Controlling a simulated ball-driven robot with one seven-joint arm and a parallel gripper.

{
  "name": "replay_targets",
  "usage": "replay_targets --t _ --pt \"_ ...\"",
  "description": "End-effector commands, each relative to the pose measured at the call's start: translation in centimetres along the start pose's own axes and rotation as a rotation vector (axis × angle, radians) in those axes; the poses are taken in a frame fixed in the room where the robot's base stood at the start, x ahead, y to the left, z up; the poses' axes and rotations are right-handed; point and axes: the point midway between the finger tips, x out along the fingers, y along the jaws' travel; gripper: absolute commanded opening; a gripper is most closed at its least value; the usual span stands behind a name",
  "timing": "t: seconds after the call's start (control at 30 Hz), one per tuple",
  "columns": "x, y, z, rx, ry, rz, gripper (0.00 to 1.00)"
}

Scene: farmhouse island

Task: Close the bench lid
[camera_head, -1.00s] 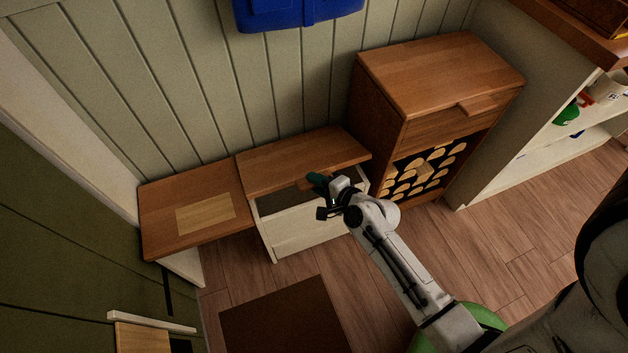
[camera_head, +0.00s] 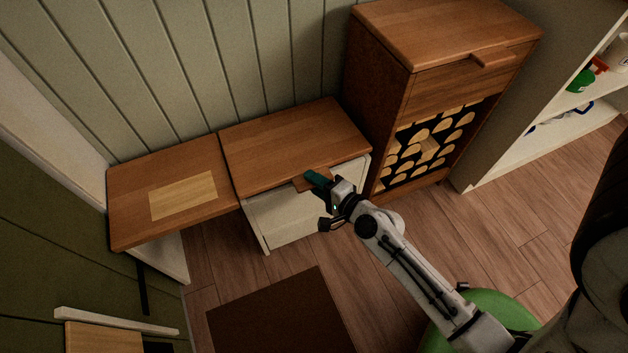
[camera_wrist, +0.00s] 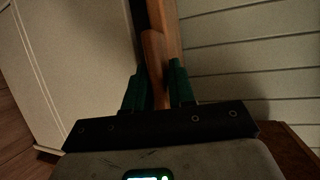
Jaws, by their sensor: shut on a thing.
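The bench lid (camera_head: 290,140) is a brown wooden panel hinged at the wall side of the white bench box (camera_head: 295,213). It slopes over the box, with its front edge still apart from the box's front, and a dark gap shows under it. My gripper (camera_head: 316,180) has green fingertips at the lid's front edge, shut on the small wooden handle tab there. In the wrist view my green fingers (camera_wrist: 158,88) stand on both sides of the wooden tab (camera_wrist: 155,65). The fingers hide part of the tab.
A fixed bench section (camera_head: 130,215) with a pale inlaid panel adjoins on the left. A wooden cabinet (camera_head: 400,90) with stacked logs stands close on the right. A dark mat (camera_head: 280,315) lies on the floor in front. White shelves (camera_head: 560,125) stand farther right.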

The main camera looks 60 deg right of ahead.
Motion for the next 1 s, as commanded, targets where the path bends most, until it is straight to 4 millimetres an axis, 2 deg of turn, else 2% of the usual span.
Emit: replay_targets --t 0.03,0.2,0.3,0.43,0.47,0.57,1.0 --pt "0.3 1.3 0.0 0.004 -0.003 0.005 0.0" --pt "0.5 2.4 -0.1 0.004 -0.004 0.004 0.0" --pt "0.6 2.8 -0.1 0.004 -0.004 0.003 0.0" --pt "0.5 2.4 -0.1 0.003 -0.004 0.002 0.0" --pt "0.6 2.4 -0.1 0.003 -0.004 0.002 0.29" --pt "0.6 2.3 -0.1 0.002 -0.004 0.0 0.39" --pt "0.6 1.8 -0.1 -0.001 -0.001 -0.01 0.4"
